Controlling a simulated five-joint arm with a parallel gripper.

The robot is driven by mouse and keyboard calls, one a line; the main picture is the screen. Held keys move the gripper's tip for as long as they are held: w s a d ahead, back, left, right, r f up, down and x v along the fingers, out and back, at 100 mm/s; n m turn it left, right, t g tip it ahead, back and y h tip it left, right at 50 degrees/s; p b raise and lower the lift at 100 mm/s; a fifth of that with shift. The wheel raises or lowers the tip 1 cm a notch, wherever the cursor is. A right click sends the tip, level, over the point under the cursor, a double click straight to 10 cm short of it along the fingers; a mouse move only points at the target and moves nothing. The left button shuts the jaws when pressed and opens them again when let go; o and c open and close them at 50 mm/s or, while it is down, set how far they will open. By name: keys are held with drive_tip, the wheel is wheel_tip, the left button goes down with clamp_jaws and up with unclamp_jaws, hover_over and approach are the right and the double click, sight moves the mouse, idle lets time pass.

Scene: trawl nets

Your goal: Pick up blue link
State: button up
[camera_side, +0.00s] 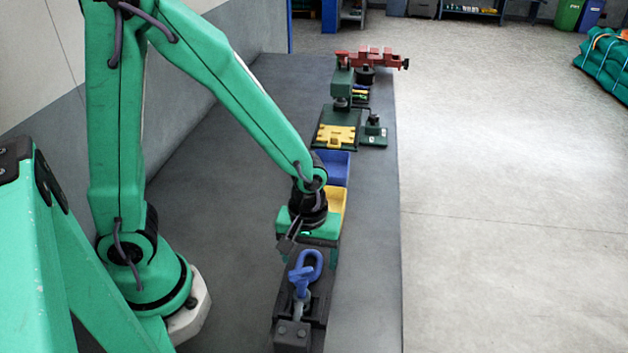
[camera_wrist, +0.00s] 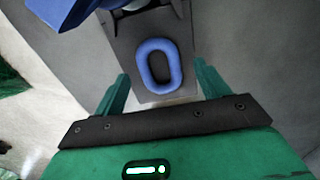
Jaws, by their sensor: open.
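The blue link (camera_wrist: 159,65) is an oval ring lying on a dark plate in the wrist view, between the two green fingers of my gripper (camera_wrist: 162,72), which are open and apart from it. In the side view the blue link (camera_side: 317,263) is on a dark fixture (camera_side: 318,298) at the near end of the bench, just below and in front of my gripper (camera_side: 308,247). The gripper is empty, and its fingers are partly hidden by its green body there.
Another blue part (camera_side: 301,281) stands on the fixture beside the link. Behind my gripper are a yellow bin (camera_side: 338,202) and a blue bin (camera_side: 337,165). Farther back are a green press (camera_side: 342,110) and a red vise (camera_side: 372,60). The bench left of the fixture is clear.

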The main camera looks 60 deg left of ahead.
drive_tip(key=shift+f, duration=0.4)
drive_tip(key=c, duration=1.2)
drive_tip(key=shift+r, duration=0.15)
wheel_tip(320, 180, up, 10)
idle(0.7)
